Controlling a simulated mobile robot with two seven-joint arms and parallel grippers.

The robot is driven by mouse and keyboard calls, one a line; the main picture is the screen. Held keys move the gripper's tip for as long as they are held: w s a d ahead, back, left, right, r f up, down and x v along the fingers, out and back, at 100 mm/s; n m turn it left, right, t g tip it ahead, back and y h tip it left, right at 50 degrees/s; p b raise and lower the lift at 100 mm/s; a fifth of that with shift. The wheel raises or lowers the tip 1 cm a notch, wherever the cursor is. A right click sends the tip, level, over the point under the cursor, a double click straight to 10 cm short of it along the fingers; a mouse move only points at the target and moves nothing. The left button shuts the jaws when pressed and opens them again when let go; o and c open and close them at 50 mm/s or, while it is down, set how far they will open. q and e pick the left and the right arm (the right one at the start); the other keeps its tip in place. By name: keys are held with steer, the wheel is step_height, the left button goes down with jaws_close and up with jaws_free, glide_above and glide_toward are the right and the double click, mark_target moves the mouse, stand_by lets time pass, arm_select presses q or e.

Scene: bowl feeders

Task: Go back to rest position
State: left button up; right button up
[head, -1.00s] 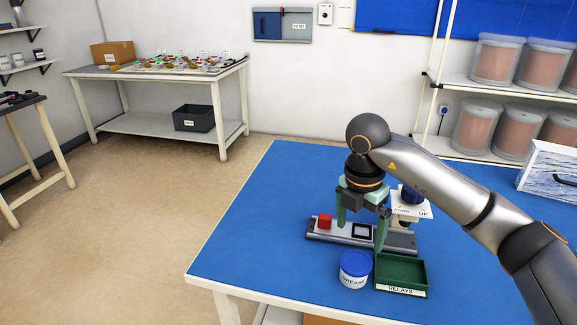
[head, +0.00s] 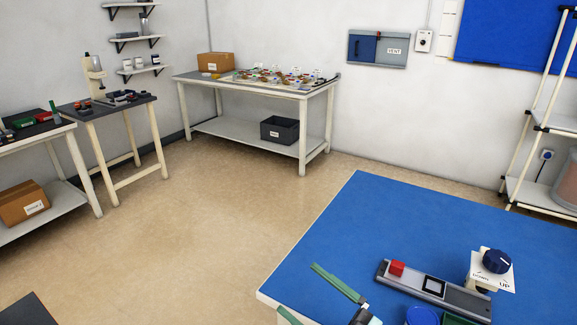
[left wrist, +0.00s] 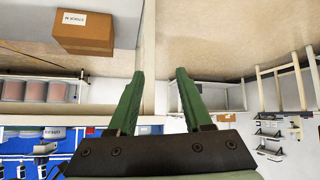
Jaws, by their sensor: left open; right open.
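My right gripper (head: 297,287) shows at the bottom of the head view, its green fingers spread apart with nothing between them. It is at the table's near left corner, left of and apart from the grey fixture (head: 460,297). The fixture bears a red block (head: 397,268) and a black-framed square (head: 434,286). My left gripper (left wrist: 158,75) shows in the left wrist view with its two green fingers apart and empty. The left arm is not in the head view.
The blue table (head: 370,220) carries a dark knob on an UP/DOWN plate (head: 497,262). A blue-lidded tub (head: 422,316) and green tray (head: 458,320) are cut off below. Benches stand at left and back. The floor (head: 200,230) between is clear.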

steer(key=d+f+m+t+h+p, duration=0.1)
steer(key=d+f+m+t+h, duration=0.3)
steer(key=d+f+m+h, duration=0.35)
arm_select(q)
steer(key=r, duration=0.1)
steer(key=a+r+p, duration=0.1)
steer(key=r+p, duration=0.1)
steer(key=shift+s+a+r, duration=0.1)
steer(key=shift+s+a, duration=0.05)
steer(key=shift+s, duration=0.1)
arm_select(e)
steer(key=s+d+f+m+g+h, duration=0.2)
steer(key=s+f+m+g+h, duration=0.1)
steer(key=s+f, duration=0.4)
steer(key=s+d+f+m+g+h, duration=0.3)
steer(key=s+f+h, duration=0.2)
steer(key=f, duration=0.5)
steer(key=shift+s+d+g, duration=0.35)
steer(key=shift+s+g, duration=0.05)
steer(key=shift+s, duration=0.55)
